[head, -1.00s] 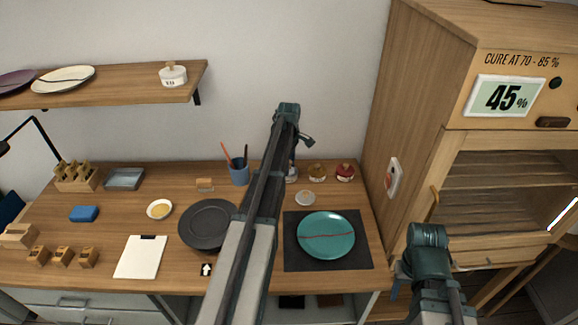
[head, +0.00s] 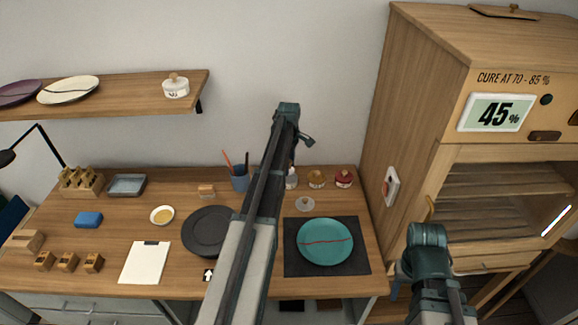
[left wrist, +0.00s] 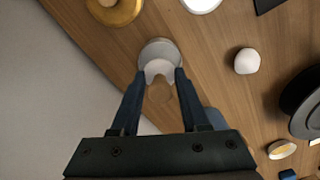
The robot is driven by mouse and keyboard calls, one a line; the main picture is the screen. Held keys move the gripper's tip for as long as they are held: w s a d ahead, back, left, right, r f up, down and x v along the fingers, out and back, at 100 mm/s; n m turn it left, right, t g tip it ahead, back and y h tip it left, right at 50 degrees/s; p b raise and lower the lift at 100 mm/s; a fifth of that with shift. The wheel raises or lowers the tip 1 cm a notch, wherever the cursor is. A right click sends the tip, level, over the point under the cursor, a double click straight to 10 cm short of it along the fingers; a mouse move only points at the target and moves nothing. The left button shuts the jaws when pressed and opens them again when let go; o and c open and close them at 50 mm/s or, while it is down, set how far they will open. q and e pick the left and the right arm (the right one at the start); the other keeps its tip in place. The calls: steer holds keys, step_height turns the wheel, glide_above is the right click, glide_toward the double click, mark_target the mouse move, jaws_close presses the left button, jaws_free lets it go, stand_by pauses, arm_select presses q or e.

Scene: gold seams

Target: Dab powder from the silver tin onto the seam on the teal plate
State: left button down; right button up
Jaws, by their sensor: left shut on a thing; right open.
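The teal plate (head: 325,253) lies on a dark mat at the right of the bench, with a thin reddish-brown seam (head: 325,242) across it. In the left wrist view a round silver-grey tin (left wrist: 158,48) with a pale inside sits beyond my left gripper (left wrist: 162,78). The gripper is shut on a small tan-and-white piece (left wrist: 160,93), over or at the tin's near edge; I cannot tell whether they touch. My right gripper (head: 428,238) is open and empty, right of the mat.
Gold (head: 317,178) and red (head: 343,178) tins stand along the wall, with a pale disc (head: 305,204) in front. A white lump (left wrist: 247,62) shows in the left wrist view. A blue cup (head: 239,183) and dark plate (head: 208,230) are left. A cabinet (head: 420,110) bounds the right.

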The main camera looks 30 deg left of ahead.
arm_select(q)
steer(key=shift+r+p, duration=1.55)
steer(key=shift+r, duration=0.3)
arm_select(e)
step_height(320, 180, up, 4)
steer(key=shift+f, duration=0.2)
arm_select(q)
steer(key=shift+f, duration=0.1)
